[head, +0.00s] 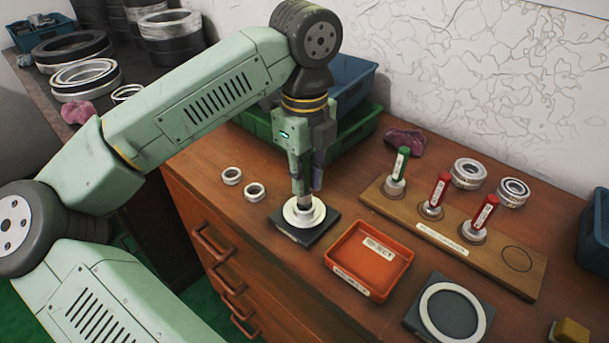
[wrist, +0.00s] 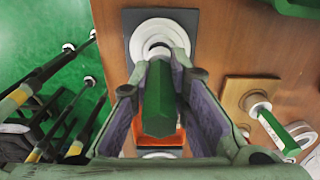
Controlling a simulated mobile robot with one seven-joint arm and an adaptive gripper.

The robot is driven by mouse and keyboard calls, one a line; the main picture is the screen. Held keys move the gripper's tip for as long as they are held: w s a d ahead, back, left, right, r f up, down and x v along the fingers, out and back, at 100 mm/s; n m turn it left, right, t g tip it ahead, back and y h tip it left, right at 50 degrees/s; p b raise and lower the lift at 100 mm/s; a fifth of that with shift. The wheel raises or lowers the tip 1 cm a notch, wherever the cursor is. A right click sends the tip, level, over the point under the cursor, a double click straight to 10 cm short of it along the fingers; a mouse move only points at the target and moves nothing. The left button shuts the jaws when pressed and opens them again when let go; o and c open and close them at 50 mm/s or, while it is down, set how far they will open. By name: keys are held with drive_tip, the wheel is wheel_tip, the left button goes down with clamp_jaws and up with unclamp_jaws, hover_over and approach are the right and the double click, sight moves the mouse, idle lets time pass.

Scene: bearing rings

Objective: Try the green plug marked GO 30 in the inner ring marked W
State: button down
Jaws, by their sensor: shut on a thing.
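My gripper (head: 303,186) is shut on a green plug and holds it upright over a pale ring (head: 292,217) on a dark square pad (head: 291,234). The plug's green handle (wrist: 158,105) shows between the fingers in the wrist view, with the ring (wrist: 150,36) beyond it. The plug's lower end is at the ring's middle. I cannot tell whether it is in the bore or just above it. The W mark and the GO 30 mark are not readable. A second green plug (head: 402,165) stands in the wooden rack (head: 520,285).
Two red plugs (head: 440,188) (head: 484,213) share the rack. Two small rings (head: 232,175) (head: 254,191) lie left of the pad. An orange tray (head: 368,260) is right of it. A large ring (head: 452,313) lies on another dark pad. Crates stand behind my arm.

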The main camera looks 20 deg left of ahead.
sight(305, 155)
drive_tip(key=shift+f+b, duration=1.25)
drive_tip(key=shift+r, duration=0.15)
drive_tip(key=shift+r+p, duration=1.75)
drive_tip(key=shift+r, duration=1.4)
